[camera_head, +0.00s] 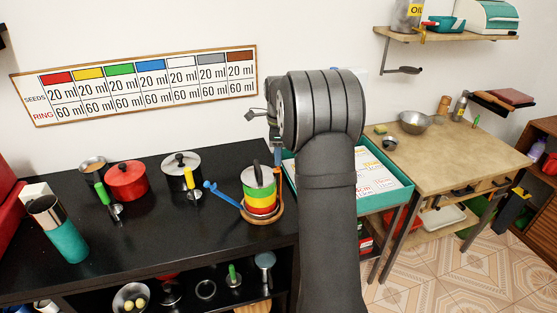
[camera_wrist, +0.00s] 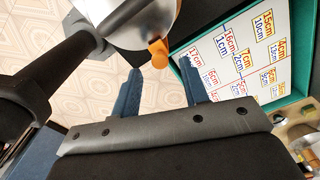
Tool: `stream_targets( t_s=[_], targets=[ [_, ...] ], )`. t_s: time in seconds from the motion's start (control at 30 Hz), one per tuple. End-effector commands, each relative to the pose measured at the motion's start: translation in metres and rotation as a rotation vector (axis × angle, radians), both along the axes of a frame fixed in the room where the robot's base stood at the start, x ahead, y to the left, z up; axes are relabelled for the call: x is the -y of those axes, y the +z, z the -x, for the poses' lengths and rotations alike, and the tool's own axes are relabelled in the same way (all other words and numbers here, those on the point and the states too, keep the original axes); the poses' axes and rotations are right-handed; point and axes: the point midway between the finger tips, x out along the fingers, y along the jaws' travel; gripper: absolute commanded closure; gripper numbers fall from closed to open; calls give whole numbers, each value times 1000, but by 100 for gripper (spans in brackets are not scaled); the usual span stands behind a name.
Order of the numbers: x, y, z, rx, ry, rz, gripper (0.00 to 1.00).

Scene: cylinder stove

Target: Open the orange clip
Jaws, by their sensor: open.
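The orange clip (camera_wrist: 158,53) shows in the wrist view as a small orange tab against a shiny metal surface (camera_wrist: 140,18). My gripper (camera_wrist: 159,67) is open, with two blue fingers apart. The clip lies just beyond the fingertips, roughly between them. The fingers hold nothing. In the head view my gripper is mostly hidden behind my wrist, near the canister.
A teal tray (camera_head: 402,190) with a printed sheet lies right of the counter. A dark rod-like part (camera_wrist: 60,68) crosses the left of the wrist view. A red pot (camera_head: 127,181), a grey pot (camera_head: 181,170) and a teal cup (camera_head: 62,232) stand left of the canister.

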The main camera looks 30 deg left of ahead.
Motion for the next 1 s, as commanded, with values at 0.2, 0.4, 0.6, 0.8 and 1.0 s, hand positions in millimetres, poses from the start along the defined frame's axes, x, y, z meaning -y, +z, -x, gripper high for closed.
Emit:
stream_targets(
  t_s=[0.2, 0.4, 0.6, 0.8, 1.0],
  targets=[
    [0, -24, 0, -1, 0, 0, 59],
    [0, -28, 0, 0, 0, 0, 59],
    [0, -27, 0, 0, 0, 0, 69],
    [0, -27, 0, 0, 0, 0, 100],
    [1, -27, -1, -3, 0, -3, 100]
  ],
)
